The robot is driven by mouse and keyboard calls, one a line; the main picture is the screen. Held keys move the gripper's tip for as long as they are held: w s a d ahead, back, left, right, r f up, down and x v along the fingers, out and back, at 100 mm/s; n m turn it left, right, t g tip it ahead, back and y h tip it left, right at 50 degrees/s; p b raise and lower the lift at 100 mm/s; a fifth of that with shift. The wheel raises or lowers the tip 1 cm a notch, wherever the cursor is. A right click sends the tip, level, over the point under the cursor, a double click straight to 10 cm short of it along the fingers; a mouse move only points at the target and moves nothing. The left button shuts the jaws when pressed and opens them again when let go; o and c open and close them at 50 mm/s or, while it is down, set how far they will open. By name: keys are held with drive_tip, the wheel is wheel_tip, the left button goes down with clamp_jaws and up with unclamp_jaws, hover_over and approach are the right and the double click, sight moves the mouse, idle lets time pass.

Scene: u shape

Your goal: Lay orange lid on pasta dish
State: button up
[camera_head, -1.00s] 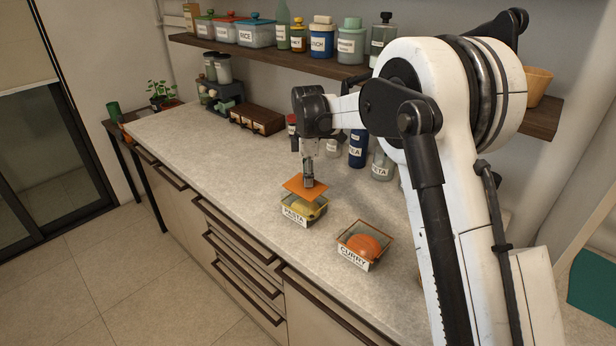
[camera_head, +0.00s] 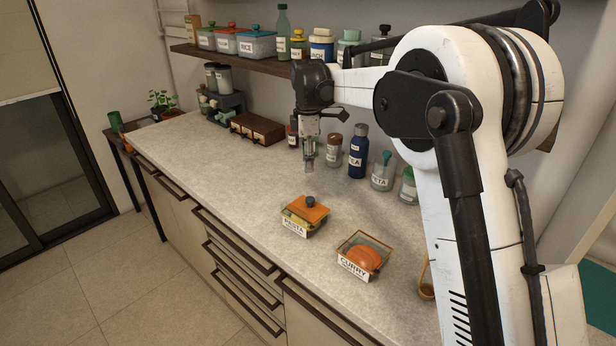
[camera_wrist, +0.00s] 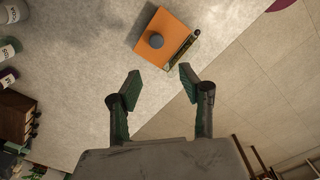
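The orange lid (camera_head: 306,209) with a dark round knob lies on top of the pasta dish (camera_head: 295,228), a clear dish with a PASTA label and yellow contents. A strip of the dish shows along one side of the lid. In the wrist view the orange lid (camera_wrist: 166,36) is beyond my fingertips, and a narrow edge of the pasta dish (camera_wrist: 181,52) shows at its right. My gripper (camera_head: 308,168) is raised above and behind the dish, apart from the lid. In the wrist view my gripper (camera_wrist: 158,85) has its fingers spread with nothing between them.
The uncovered curry dish (camera_head: 363,257) with orange contents stands to the right on the counter (camera_head: 220,175). Several bottles and jars, including a dark blue bottle (camera_head: 358,151), line the wall. A shelf (camera_head: 225,53) with containers runs above. The counter's left middle is clear.

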drive_tip(key=s+d+r+m+t, duration=0.2)
drive_tip(key=s+d+r+m, duration=0.2)
drive_tip(key=s+d+r, duration=0.5)
drive_tip(key=s+d+r+m+t, duration=0.1)
drive_tip(key=s+d+r+m, duration=0.3)
drive_tip(key=s, duration=0.6)
drive_tip(key=s+d+f+m+t, duration=0.1)
drive_tip(key=s+d+f+m, duration=0.2)
drive_tip(key=s, duration=0.4)
drive_tip(key=s+d+f+m+t, duration=0.1)
drive_tip(key=s+d+f+m, duration=0.2)
drive_tip(key=s, duration=0.4)
drive_tip(key=s+d+f+m+t, duration=0.2)
drive_tip(key=s+d+f+m, duration=0.1)
drive_tip(key=s, duration=0.5)
drive_tip(key=shift+d+f+m, duration=0.2)
drive_tip(key=shift+f+m, duration=0.55)
drive_tip(key=shift+m, duration=0.45)
wheel_tip(320, 180, down, 5)
drive_tip(key=b, duration=0.5)
